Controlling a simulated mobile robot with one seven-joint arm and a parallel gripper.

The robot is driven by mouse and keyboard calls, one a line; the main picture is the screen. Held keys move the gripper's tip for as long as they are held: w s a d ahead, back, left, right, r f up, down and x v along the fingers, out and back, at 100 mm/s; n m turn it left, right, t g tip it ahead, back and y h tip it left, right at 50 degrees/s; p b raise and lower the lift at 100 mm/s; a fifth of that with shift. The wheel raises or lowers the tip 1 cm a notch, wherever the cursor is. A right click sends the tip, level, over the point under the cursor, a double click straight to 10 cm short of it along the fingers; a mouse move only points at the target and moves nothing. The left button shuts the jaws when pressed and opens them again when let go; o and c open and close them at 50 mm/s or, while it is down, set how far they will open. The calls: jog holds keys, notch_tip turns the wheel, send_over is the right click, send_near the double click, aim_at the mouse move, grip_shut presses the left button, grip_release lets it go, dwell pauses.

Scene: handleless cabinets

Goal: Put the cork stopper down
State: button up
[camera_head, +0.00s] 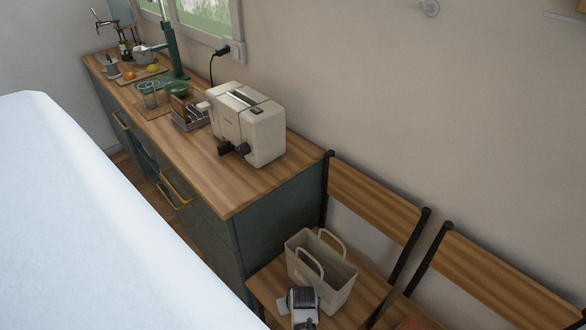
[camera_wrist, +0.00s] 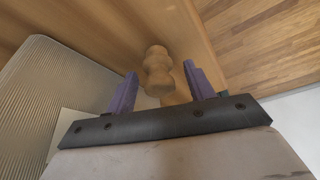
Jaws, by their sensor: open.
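The cork stopper (camera_wrist: 157,68) is a light brown, rounded, knobbed piece in the wrist view. It shows between the two purple fingers of my gripper (camera_wrist: 162,76), closer to the left finger, with a visible gap to the right finger. My gripper is open. Brown wooden surfaces are behind the stopper; I cannot tell whether it rests on one of them. I cannot make out the stopper in the head view.
A ribbed, pale container (camera_wrist: 50,85) is close on the left in the wrist view. In the head view, a beige basket (camera_head: 338,290) stands on a wooden chair beside the counter (camera_head: 232,188). A cream toaster (camera_head: 262,135) and several small items occupy the counter; its near end is clear.

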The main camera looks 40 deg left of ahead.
jog(key=shift+a+f, duration=0.15)
jog(key=shift+f, duration=0.25)
jog(key=c, duration=1)
jog(key=shift+c, duration=0.2)
